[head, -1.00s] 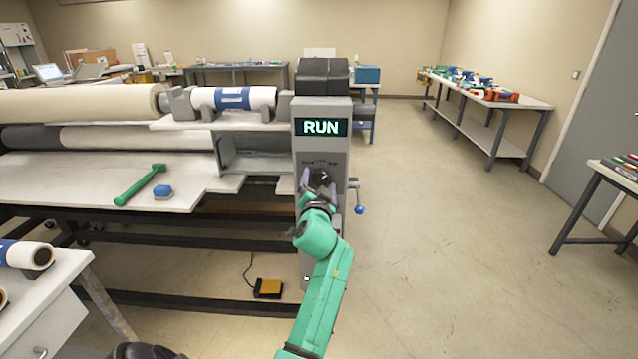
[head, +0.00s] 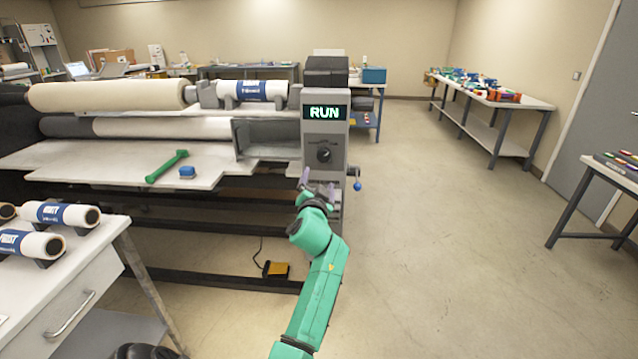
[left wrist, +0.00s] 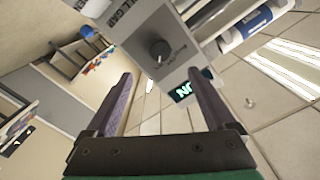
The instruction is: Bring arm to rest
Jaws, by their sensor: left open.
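My left arm is green and reaches up from the bottom of the head view. Its gripper (head: 318,186) is in front of the laminator's grey control column (head: 337,165), below the black knob (head: 324,154). The display (head: 324,113) above the knob reads RUN. In the left wrist view the two purple fingers (left wrist: 160,95) stand wide apart with nothing between them. The knob (left wrist: 161,49) shows there beyond the fingertips, apart from them. My right gripper does not show.
A yellow pedal (head: 276,269) lies on the floor. A white cabinet (head: 100,262) with rolls stands at lower left. The floor (head: 450,240) at right is open.

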